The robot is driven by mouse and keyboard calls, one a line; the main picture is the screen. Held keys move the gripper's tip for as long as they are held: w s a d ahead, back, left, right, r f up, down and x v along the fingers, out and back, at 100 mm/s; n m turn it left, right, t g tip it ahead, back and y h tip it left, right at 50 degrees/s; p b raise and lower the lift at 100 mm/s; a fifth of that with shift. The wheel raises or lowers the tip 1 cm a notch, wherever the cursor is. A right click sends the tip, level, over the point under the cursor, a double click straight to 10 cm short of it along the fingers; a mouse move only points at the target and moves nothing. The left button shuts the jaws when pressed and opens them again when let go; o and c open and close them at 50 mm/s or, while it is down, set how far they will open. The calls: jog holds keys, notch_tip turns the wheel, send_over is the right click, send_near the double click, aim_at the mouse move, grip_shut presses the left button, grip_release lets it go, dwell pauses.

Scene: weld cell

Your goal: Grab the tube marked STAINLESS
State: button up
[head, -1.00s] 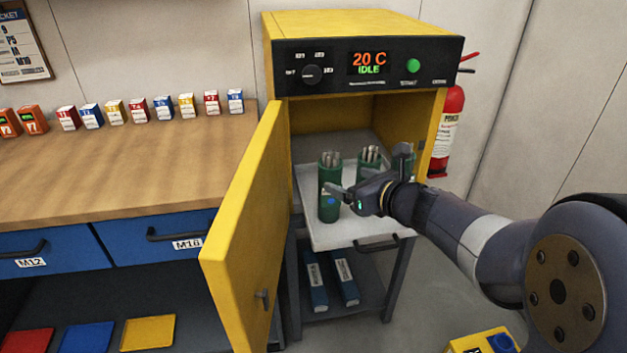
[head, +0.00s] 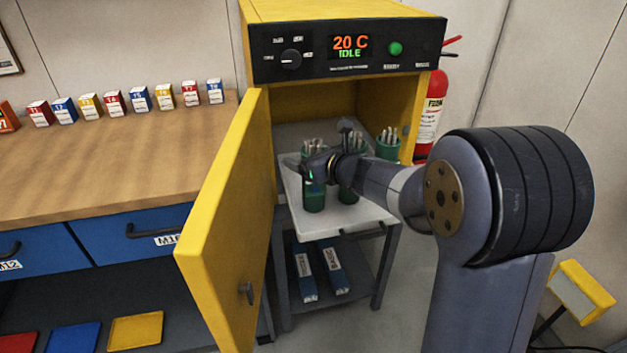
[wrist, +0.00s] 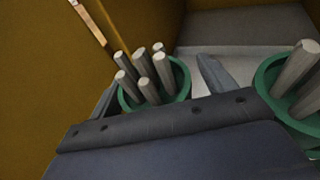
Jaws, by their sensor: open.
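Three green tubes holding grey rods stand on the pulled-out tray (head: 375,218) of the yellow oven: a left tube (head: 314,198), a middle tube (head: 349,196) and a right tube (head: 388,150). No STAINLESS marking is readable on any of them. My gripper (head: 310,169) is open at the left tube's upper part. In the wrist view, one tube (wrist: 184,84) with several rods stands between my two spread fingers (wrist: 158,78), its lower part hidden by the gripper body. Another tube (wrist: 266,82) is outside the fingers at right. My wrist partly covers the middle tube in the head view.
The yellow oven door (head: 232,215) stands open just left of the tray. The oven's control panel (head: 345,48) overhangs the opening. Two blue boxes (head: 305,272) lie on the shelf below. A fire extinguisher (head: 430,112) hangs at right. Small boxes line the workbench (head: 120,145).

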grip_shut()
dwell(0.8)
jog(key=shift+r, duration=0.2)
